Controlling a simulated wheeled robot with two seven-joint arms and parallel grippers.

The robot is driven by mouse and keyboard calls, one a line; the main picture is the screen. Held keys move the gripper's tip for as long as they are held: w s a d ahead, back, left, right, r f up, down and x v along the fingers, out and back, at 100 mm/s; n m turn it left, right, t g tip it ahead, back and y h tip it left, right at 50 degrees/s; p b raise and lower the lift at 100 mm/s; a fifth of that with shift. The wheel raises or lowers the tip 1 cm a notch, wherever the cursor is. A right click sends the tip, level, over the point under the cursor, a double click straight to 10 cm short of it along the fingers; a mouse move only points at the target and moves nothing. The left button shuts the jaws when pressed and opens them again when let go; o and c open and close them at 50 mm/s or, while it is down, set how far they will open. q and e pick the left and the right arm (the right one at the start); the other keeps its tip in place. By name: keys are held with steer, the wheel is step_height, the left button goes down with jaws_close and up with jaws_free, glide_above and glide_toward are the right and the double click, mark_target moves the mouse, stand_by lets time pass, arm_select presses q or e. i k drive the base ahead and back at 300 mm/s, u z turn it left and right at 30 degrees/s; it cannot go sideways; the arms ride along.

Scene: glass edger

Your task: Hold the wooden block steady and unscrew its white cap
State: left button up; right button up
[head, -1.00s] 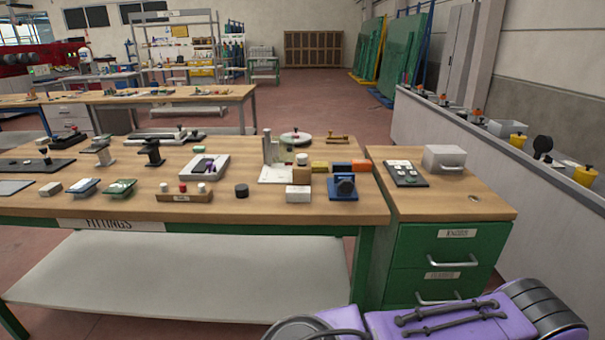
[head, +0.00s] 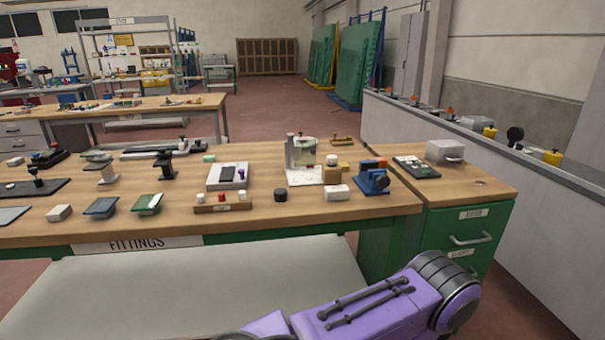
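A small wooden block (head: 332,175) stands toward the back right of the workbench, with a round white cap (head: 332,160) on top. It is beside a pale upright fixture (head: 301,155) on a white base. A second, long low wooden block (head: 226,208) lies near the front edge and carries a red cap (head: 221,197) between two white caps. I cannot tell which block the task means. Neither gripper shows; only a purple part of my own body fills the bottom of the head view, well short of both blocks.
A white block (head: 337,193), a black knob (head: 280,195) and a blue fixture (head: 372,178) sit near these blocks. A green drawer cabinet (head: 437,237) adjoins the bench (head: 310,211) at right. A low grey wall (head: 520,175) runs along the right.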

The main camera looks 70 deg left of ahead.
mark_target(331, 175)
steer(key=u, duration=1.95)
